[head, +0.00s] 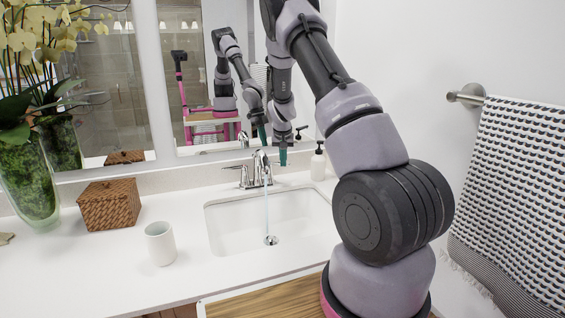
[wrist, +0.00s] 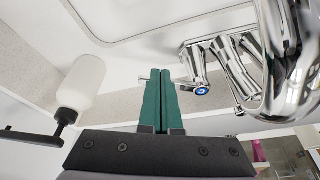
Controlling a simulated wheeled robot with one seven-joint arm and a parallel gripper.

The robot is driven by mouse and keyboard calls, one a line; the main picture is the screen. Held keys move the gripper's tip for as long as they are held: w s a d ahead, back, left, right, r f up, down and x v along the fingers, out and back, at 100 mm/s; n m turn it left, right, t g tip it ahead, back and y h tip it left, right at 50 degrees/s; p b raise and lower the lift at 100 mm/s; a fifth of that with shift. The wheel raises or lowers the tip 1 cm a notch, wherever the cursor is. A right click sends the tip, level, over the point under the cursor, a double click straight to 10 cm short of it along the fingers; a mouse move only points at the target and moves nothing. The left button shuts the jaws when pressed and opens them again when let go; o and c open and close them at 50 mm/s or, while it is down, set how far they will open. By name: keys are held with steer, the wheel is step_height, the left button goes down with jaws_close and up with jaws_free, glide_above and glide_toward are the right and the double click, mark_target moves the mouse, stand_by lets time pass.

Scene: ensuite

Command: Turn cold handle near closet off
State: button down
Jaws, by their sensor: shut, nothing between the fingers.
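The chrome faucet (head: 258,172) stands behind the sink, and a stream of water (head: 267,212) falls from its spout to the drain. In the wrist view the cold handle (wrist: 195,66) has a blue-marked cap. A thin chrome lever shows on both sides of my fingers and passes behind them. My gripper (head: 283,157) is shut and empty, teal fingers together, pointing down just right of the faucet. The fingers also show in the wrist view (wrist: 160,92), just left of the cold handle's body. I cannot tell whether they touch the lever.
A soap bottle (head: 318,164) stands right of the faucet. A white cup (head: 160,243), a woven box (head: 108,204) and a flower vase (head: 28,180) stand on the left counter. A towel (head: 515,180) hangs on the right wall. The mirror is close behind the faucet.

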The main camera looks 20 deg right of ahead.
steer(key=w+d+n, duration=0.1)
steer(key=n, duration=0.1)
steer(key=shift+w+d+n+y, duration=0.15)
steer(key=shift+d+n+y, duration=0.05)
steer(key=shift+n+y, duration=0.2)
steer(key=shift+w+d+n, duration=0.1)
steer(key=shift+w+n, duration=0.2)
steer(key=shift+n, duration=0.3)
steer(key=shift+w, duration=0.25)
steer(key=shift+w+d, duration=0.1)
steer(key=shift+d, duration=0.1)
